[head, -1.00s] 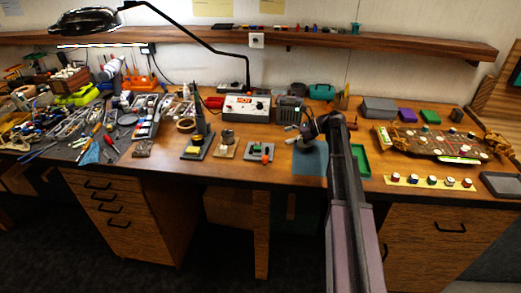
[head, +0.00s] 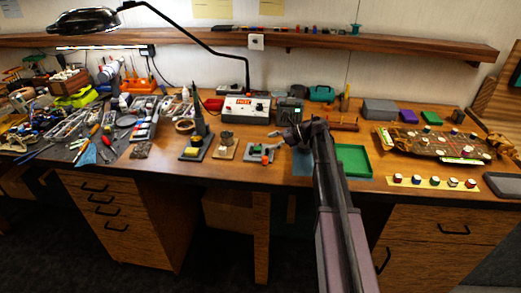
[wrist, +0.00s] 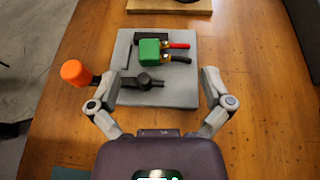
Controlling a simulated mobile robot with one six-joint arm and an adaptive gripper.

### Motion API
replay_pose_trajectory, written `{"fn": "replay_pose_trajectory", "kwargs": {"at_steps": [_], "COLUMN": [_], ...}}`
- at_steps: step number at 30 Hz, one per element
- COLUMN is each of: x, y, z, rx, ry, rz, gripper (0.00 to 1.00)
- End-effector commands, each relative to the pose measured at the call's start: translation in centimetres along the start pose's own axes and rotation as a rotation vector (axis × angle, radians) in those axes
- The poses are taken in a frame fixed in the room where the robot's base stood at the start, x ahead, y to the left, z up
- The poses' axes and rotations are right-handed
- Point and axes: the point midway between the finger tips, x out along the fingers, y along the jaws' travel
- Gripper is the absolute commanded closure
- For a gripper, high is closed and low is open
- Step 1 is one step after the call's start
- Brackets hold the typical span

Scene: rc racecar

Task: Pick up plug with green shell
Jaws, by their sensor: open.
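The plug with the green shell (wrist: 150,52) sits on a grey fixture plate (wrist: 185,92) on the bench. Red and black leads come out of its right side in the wrist view. The green shell also shows small in the head view (head: 257,149). My gripper (wrist: 159,78) is open and empty, its fingers spread either side of the plate, with the plug between and ahead of them. An orange knob (wrist: 76,72) stands by the left finger, and a dark clamp part (wrist: 143,82) lies just below the plug. I cannot tell the gripper's exact height.
A wooden block with a metal cup (head: 225,150) and a soldering iron stand (head: 196,145) are to the left of the plate. A green tray (head: 354,160) lies to the right of my arm. A soldering station (head: 247,108) stands behind.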

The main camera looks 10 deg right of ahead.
Motion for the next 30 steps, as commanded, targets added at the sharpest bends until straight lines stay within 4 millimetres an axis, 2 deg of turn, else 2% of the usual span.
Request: {"fn": "replay_pose_trajectory", "kwargs": {"at_steps": [13,30], "x": [4.6,4.9], "y": [-0.2,-0.2], "z": [-0.4,-0.3], "rx": [0.000,0.000], "ry": [0.000,0.000], "rz": [0.001,0.000], "gripper": [0.00,0.00]}}
